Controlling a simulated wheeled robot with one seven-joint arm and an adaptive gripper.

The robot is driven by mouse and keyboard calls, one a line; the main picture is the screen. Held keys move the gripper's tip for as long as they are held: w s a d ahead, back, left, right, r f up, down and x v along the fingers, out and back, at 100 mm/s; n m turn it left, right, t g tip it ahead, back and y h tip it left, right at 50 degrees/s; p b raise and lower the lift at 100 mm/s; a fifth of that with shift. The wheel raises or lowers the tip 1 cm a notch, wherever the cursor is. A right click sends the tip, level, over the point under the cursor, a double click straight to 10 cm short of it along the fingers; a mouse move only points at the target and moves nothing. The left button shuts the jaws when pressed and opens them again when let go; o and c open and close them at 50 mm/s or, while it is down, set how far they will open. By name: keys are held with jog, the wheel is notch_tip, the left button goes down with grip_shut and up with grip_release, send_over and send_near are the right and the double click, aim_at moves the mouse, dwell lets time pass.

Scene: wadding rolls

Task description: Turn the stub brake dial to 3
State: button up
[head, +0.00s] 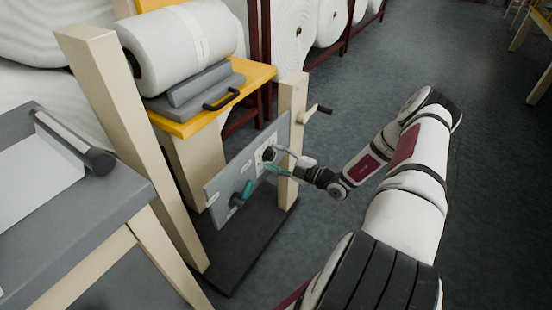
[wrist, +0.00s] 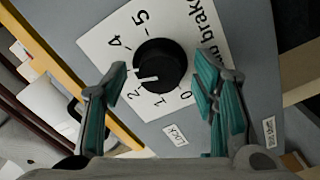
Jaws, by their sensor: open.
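The stub brake dial (wrist: 160,64) is a round black knob on a white numbered plate (wrist: 110,29) in the wrist view. Its white mark points to the lower left, around the 2 and 3; the 3 is largely hidden by a finger, so the exact setting is unclear. My gripper (wrist: 162,66) is open, with one teal-padded finger on each side of the dial and gaps showing between. In the head view my gripper (head: 280,160) is at the grey panel (head: 222,187), in front of the dial (head: 269,154).
A teal-handled lever (head: 246,190) sits lower left on the panel. A cream post (head: 291,120) with a crank handle (head: 318,109) stands right of it. A white roll (head: 185,50) lies above a yellow shelf (head: 258,73). Floor (head: 480,150) is clear at right.

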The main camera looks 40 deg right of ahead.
jog(key=v, duration=1.2)
dwell(0.3)
